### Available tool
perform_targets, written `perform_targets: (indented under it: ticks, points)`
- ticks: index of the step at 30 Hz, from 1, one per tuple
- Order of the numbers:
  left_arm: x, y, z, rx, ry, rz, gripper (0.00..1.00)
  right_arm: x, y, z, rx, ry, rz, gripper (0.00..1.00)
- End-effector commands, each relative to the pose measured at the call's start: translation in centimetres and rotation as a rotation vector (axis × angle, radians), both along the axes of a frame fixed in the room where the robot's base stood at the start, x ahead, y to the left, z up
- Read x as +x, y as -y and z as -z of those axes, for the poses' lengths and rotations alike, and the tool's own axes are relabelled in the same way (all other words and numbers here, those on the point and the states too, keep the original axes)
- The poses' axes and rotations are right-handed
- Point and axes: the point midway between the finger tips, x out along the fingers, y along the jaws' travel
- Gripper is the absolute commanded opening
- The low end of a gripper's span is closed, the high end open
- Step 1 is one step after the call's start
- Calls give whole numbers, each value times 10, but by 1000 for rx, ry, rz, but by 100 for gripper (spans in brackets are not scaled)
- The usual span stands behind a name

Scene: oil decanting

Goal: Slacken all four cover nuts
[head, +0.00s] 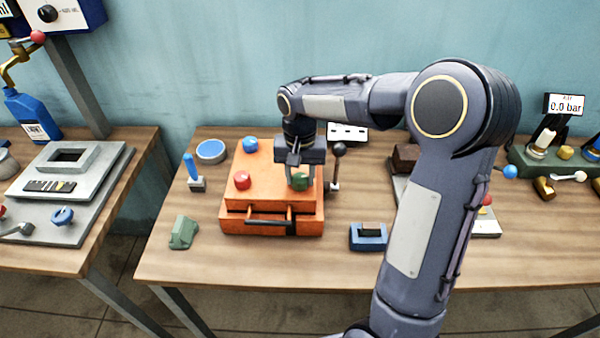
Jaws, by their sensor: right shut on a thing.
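The orange cover (262,193) sits on an orange box in the middle of the table, with a dark handle (268,222) at its front. A blue nut (250,145) is at its back left and a red nut (242,180) at its front left. My right gripper (300,176) points down over the front right corner, shut on the green nut (300,183). The back right corner is hidden behind my gripper, so I cannot see a fourth nut there. My left gripper is out of view.
A dark-knobbed lever (339,150) stands close to the cover's right side. A blue-handled switch (192,170), round blue-topped dish (210,151) and green block (183,232) lie left. A blue block (368,237) is at front right. The table (220,265) is clear along its front left edge.

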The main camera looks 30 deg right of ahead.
Motion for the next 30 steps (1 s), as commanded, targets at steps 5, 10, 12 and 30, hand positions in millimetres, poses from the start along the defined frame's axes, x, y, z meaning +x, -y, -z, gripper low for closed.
perform_targets:
  ticks: [5,10,12,30]
  points:
    - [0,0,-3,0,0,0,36,0,0,-1,0,2,-168,15]
    - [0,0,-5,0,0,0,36,0,0,-1,0,2,-330,15]
    - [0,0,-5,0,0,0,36,0,0,-1,0,2,-396,15]
    - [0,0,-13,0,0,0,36,0,0,-1,1,2,-964,15]
